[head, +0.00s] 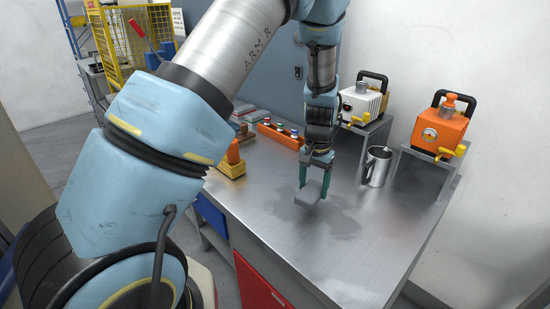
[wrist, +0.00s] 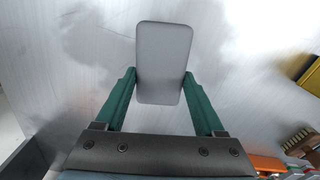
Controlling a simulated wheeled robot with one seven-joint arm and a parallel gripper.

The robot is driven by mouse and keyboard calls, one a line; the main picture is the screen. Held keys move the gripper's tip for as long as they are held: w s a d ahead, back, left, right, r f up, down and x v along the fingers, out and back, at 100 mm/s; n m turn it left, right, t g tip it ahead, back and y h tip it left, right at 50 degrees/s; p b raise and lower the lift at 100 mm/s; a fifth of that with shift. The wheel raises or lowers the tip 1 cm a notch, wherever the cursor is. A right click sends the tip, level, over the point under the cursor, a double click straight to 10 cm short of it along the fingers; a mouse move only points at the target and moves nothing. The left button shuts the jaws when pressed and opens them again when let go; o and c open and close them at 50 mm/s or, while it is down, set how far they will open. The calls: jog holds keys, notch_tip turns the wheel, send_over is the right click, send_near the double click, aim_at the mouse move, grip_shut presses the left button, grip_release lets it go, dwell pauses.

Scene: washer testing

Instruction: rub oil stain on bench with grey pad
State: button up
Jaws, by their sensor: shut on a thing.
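My gripper (head: 316,182) points down over the metal bench (head: 390,222) with its fingers shut on the grey pad (head: 308,194). In the wrist view the grey pad (wrist: 164,62) sits between the two green fingers of my gripper (wrist: 164,98). The oil stain (head: 338,225) is a darker, uneven patch on the bench, around and to the right of the pad in the head view. It also shows as dark smears in the wrist view (wrist: 85,50). The pad is at or close above the bench surface; I cannot tell whether it touches. The pad hides part of the stain.
A metal mug (head: 376,167) stands right of my gripper. Behind it are a white pump (head: 361,101) and an orange pump (head: 443,130) on stands. An orange tray of coloured-top items (head: 280,134) and a yellow holder (head: 232,170) stand left. The bench front right is clear.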

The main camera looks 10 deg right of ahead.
jog(key=shift+r+p, duration=1.2)
jog(key=shift+r, duration=0.9)
